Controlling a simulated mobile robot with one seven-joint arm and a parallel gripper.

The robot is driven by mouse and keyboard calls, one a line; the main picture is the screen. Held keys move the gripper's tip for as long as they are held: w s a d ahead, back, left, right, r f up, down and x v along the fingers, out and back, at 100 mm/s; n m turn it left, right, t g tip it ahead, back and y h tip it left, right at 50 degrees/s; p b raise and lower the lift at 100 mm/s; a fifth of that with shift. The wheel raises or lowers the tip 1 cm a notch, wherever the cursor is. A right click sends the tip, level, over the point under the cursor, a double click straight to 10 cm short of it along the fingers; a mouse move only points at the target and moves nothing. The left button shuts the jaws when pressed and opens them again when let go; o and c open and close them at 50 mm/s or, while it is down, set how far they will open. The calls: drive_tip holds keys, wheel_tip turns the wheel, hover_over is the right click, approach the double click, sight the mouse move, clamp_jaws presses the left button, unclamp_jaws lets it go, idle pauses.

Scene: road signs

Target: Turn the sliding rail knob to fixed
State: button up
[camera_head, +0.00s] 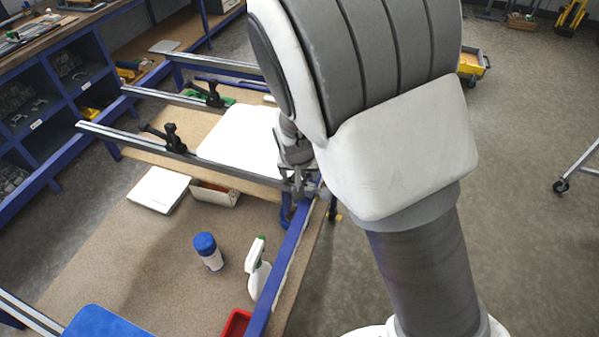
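A grey sliding rail (150,142) runs across the workbench, with a black clamp (173,140) standing on it. A second rail (170,97) lies farther back with another black clamp (210,96). My gripper (299,182) is at the right end of the nearer rail, close to the blue side beam (283,260). My own arm covers part of this area. I cannot make out the rail knob there or whether my fingers touch anything. The fingers are too small and crowded to tell if they are open or shut.
A white panel (240,138) lies between the rails. On the lower bench are a white box (159,189), a blue-capped bottle (208,251), a spray bottle (257,270) and a red bin (236,324). Blue shelves (50,105) stand at left. Floor right of the bench is mostly clear.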

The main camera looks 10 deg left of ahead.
drive_tip(key=shift+r, duration=0.1)
drive_tip(key=p+v, duration=0.2)
drive_tip(key=v, duration=1.5)
drive_tip(key=shift+r, duration=0.1)
